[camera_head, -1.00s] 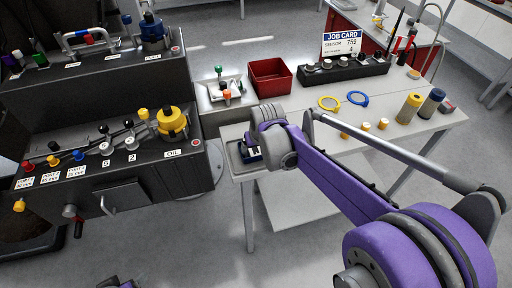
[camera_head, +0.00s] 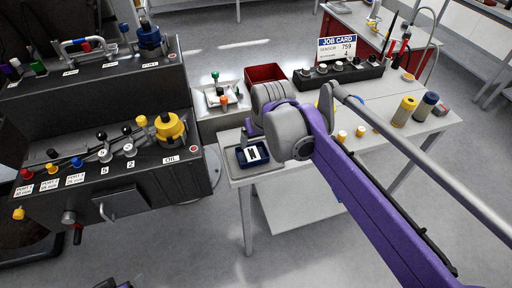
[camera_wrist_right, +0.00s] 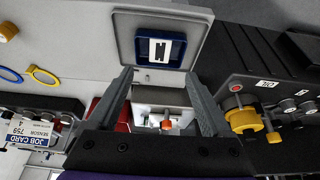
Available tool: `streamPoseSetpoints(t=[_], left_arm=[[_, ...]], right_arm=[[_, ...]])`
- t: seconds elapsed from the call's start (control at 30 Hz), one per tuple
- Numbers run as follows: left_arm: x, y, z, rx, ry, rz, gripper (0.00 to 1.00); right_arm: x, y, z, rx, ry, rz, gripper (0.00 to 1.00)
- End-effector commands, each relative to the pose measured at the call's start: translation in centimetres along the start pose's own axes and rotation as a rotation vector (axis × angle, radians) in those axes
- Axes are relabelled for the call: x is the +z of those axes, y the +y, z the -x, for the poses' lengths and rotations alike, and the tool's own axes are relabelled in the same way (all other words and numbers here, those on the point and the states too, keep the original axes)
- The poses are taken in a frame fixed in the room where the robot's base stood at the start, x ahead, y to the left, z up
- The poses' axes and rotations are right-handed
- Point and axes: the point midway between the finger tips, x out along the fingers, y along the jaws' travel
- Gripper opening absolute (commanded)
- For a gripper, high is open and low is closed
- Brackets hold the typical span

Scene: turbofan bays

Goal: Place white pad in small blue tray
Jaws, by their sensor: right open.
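The small blue tray (camera_head: 241,160) sits on a grey mat at the near left corner of the light table. It also shows in the right wrist view (camera_wrist_right: 139,49). A white pad (camera_head: 253,153) with a dark mark lies inside it, and it shows in the right wrist view (camera_wrist_right: 154,50). My right gripper (camera_head: 248,129) is at the tray's far side in the head view, apart from the pad. In the right wrist view its two fingers (camera_wrist_right: 158,75) are spread with nothing between them. My left gripper (camera_head: 116,284) barely shows at the bottom edge.
A red bin (camera_head: 265,73) and a white tray with small parts (camera_head: 218,97) stand behind. A black machine with a yellow oil cap (camera_head: 170,128) is to the left. Bottles (camera_head: 405,111) and a job card (camera_head: 337,47) are at the right.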

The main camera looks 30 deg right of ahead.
Motion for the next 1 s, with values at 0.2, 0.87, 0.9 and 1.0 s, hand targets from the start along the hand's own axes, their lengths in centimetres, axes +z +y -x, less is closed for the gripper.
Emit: streamPoseSetpoints(t=[0.2, 0.87, 0.9, 1.0], left_arm=[[0.0, 0.0, 0.0, 0.000, 0.000, 0.000, 0.73], [0.0, 0.0, 0.0, 0.000, 0.000, 0.000, 0.73], [0.0, 0.0, 0.0, 0.000, 0.000, 0.000, 0.73], [0.0, 0.0, 0.0, 0.000, 0.000, 0.000, 0.73]], right_arm=[[6.5, -2.7, -0.5, -0.031, 0.030, 0.069, 0.83], [19.4, -5.7, -4.2, -0.094, 0.099, 0.198, 0.83], [19.4, -5.7, -4.2, -0.094, 0.099, 0.198, 0.83], [19.4, -5.7, -4.2, -0.093, 0.099, 0.197, 0.83]])
